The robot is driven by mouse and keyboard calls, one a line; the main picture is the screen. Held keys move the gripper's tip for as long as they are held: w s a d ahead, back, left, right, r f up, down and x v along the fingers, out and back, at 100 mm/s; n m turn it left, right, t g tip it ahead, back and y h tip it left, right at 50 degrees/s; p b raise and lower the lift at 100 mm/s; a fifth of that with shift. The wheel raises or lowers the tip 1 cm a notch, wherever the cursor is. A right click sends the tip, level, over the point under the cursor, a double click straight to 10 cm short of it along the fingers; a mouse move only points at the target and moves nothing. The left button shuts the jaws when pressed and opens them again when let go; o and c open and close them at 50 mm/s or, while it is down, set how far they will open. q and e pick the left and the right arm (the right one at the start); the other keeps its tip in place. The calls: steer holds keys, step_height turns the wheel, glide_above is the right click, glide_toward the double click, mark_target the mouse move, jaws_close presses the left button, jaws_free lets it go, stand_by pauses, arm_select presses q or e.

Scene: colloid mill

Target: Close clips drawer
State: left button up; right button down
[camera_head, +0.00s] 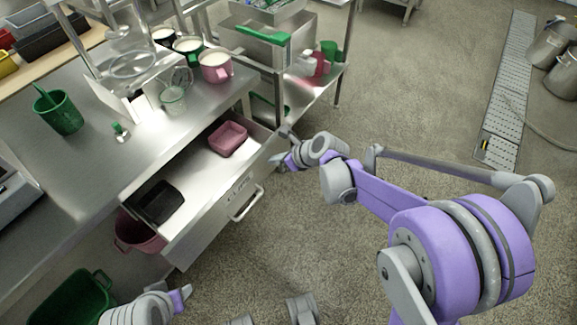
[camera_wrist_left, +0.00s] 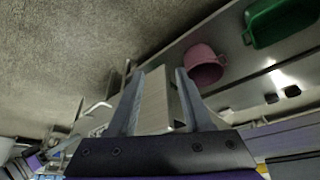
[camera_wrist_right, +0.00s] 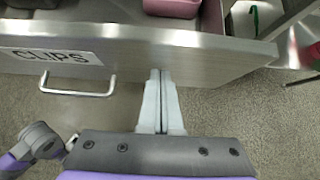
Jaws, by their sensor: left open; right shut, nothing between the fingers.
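The clips drawer (camera_head: 222,202) is pulled out from under the steel table. Its front carries a bar handle (camera_head: 246,204), and the CLIPS label reads clearly in the right wrist view (camera_wrist_right: 50,56). Inside lie a pink tray (camera_head: 228,138) and a black tray (camera_head: 157,202). My right gripper (camera_head: 283,160) is shut and empty at the drawer front's far end; in the right wrist view its fingertips (camera_wrist_right: 160,72) are at the front panel, right of the handle. I cannot tell whether they touch. My left gripper (camera_wrist_left: 156,75) is open and empty, low near the drawer's near end.
A pink pot (camera_head: 138,234) and a green bin (camera_head: 75,300) are below, near the drawer. A shelf cart (camera_head: 300,85) stands behind my right gripper.

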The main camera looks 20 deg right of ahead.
steer(key=w+a, duration=0.3)
steer(key=w, duration=0.2)
steer(key=w+a, duration=0.4)
steer(key=w, duration=0.1)
steer(key=w+a+b, duration=0.1)
steer(key=w+a, duration=0.3)
steer(key=w, duration=0.1)
steer(key=shift+w+a, duration=0.2)
steer(key=shift+w, duration=0.15)
steer(key=shift+w+a, duration=0.35)
steer(key=shift+w, duration=0.1)
steer(key=shift+r, duration=0.1)
steer(key=shift+w, duration=0.1)
